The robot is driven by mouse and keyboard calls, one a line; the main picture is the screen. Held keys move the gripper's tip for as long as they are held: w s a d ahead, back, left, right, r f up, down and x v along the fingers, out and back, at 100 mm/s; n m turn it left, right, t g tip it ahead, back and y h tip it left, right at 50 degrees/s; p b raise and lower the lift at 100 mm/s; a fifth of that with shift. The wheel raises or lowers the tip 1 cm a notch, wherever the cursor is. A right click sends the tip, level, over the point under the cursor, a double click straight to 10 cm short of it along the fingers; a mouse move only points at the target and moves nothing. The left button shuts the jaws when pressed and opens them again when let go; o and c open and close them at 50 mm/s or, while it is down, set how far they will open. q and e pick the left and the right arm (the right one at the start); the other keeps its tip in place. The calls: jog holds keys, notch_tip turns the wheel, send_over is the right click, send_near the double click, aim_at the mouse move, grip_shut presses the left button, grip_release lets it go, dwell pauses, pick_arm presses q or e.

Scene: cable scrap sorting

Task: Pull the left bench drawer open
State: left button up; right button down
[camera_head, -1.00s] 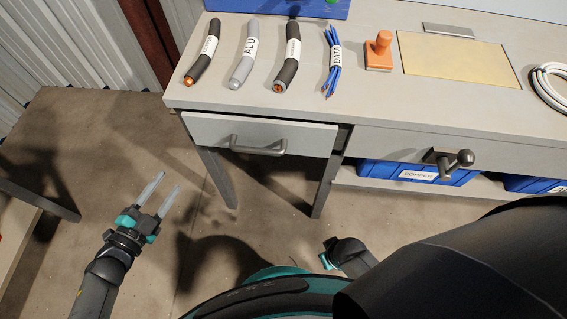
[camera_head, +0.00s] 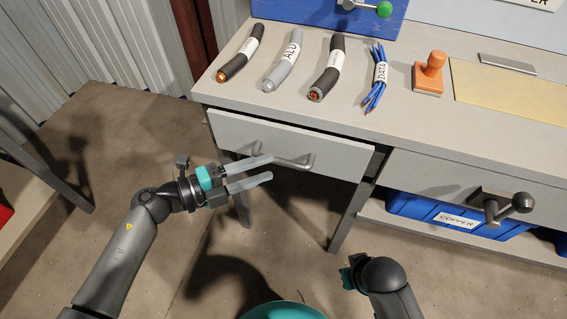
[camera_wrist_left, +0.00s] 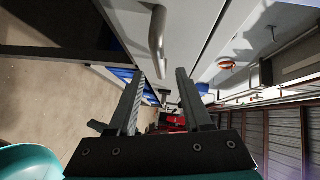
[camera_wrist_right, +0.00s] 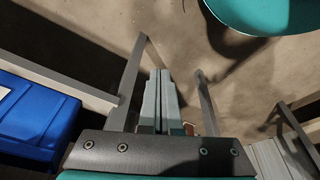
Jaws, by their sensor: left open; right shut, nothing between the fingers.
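The left bench drawer (camera_head: 330,150) has a pale grey front under the benchtop, with a dark gap at its top and right edge. I cannot tell how far out it stands. Its grey bar handle (camera_head: 298,163) also shows in the left wrist view (camera_wrist_left: 157,42), ahead of the fingers. My left gripper (camera_head: 272,168) is open, its fingertips overlapping the handle's left end in the head view. I cannot tell whether they touch. My right gripper is shut and empty in the right wrist view (camera_wrist_right: 161,74), low and away from the drawer.
Labelled cable pieces (camera_head: 287,65), blue wires (camera_head: 376,80) and an orange stamp (camera_head: 430,72) lie on the benchtop (camera_head: 330,110). A blue copper bin (camera_head: 410,207) sits below. Floor before the drawer is clear.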

aim_at(283, 160)
pick_arm(q)
jog(key=b+x, duration=0.1)
jog(key=x, duration=0.4)
jog(key=shift+w+d, duration=0.15)
jog(key=shift+d, duration=0.1)
pick_arm(e)
jog(key=r, duration=0.1)
jog(key=w+r, duration=0.1)
jog(key=r, duration=0.1)
jog(key=shift+w+t, duration=0.1)
jog(key=shift+t, duration=0.2)
pick_arm(q)
jog(key=shift+c, duration=0.2)
grip_shut()
pick_arm(e)
jog(key=shift+a, duration=0.1)
pick_arm(q)
jog(key=shift+f, duration=0.1)
